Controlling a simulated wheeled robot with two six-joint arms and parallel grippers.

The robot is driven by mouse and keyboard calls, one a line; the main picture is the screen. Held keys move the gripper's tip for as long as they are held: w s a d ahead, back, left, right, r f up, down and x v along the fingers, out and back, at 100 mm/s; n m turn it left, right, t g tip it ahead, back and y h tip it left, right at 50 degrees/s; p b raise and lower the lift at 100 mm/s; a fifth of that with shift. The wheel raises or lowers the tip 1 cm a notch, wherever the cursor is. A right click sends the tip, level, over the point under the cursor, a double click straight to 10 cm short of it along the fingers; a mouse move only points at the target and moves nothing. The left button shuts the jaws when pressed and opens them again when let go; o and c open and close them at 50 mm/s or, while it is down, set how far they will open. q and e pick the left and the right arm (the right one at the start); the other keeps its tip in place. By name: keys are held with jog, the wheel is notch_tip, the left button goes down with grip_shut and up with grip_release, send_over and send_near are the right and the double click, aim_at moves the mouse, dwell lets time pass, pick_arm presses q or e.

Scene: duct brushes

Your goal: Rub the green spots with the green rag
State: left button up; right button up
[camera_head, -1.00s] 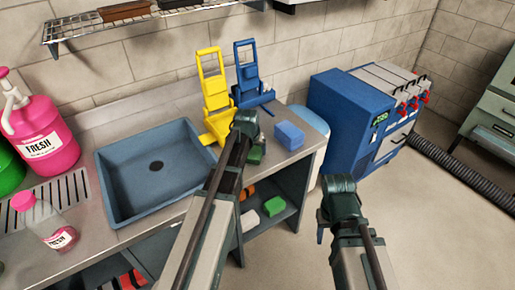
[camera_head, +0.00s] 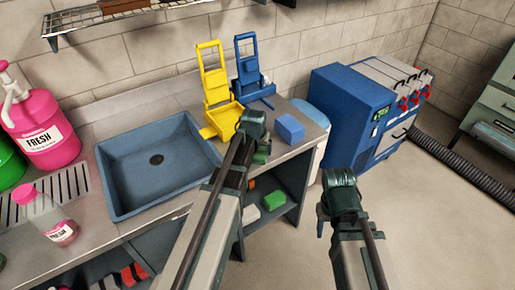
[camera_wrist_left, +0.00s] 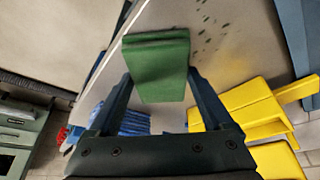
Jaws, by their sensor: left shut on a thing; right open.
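My left gripper (camera_wrist_left: 158,95) is shut on a folded green rag (camera_wrist_left: 160,70), held between its two fingers in the left wrist view. In the head view the left gripper (camera_head: 256,138) is over the counter's right part, with a bit of the rag (camera_head: 262,155) showing below it. Small dark green spots (camera_wrist_left: 205,30) lie on the grey counter (camera_wrist_left: 235,60) just beyond and right of the rag in the wrist view. Whether the rag touches the counter is unclear. In the head view the spots are not visible. My right gripper (camera_head: 340,195) is open and empty, out over the floor.
A yellow holder (camera_head: 219,95) and a blue holder (camera_head: 250,75) stand behind the left gripper. A blue block (camera_head: 289,128) lies to its right. The sink (camera_head: 125,155) is to the left, with pink containers (camera_head: 45,130) beyond. A blue machine (camera_head: 350,110) stands at right.

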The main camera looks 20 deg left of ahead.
aim_at(259, 158)
pick_arm(q)
jog(key=shift+s+d, duration=1.15)
jog(key=shift+d, duration=0.3)
jog(key=shift+s+a, duration=0.8)
jog(key=shift+s, duration=0.1)
jog(key=shift+w, duration=0.15)
jog(key=shift+w+a, duration=0.5)
jog(key=shift+a, duration=0.2)
jog(key=shift+w+a, duration=0.45)
jog(key=shift+a, duration=0.25)
jog(key=shift+w+a, duration=1.15)
jog(key=shift+a, duration=0.25)
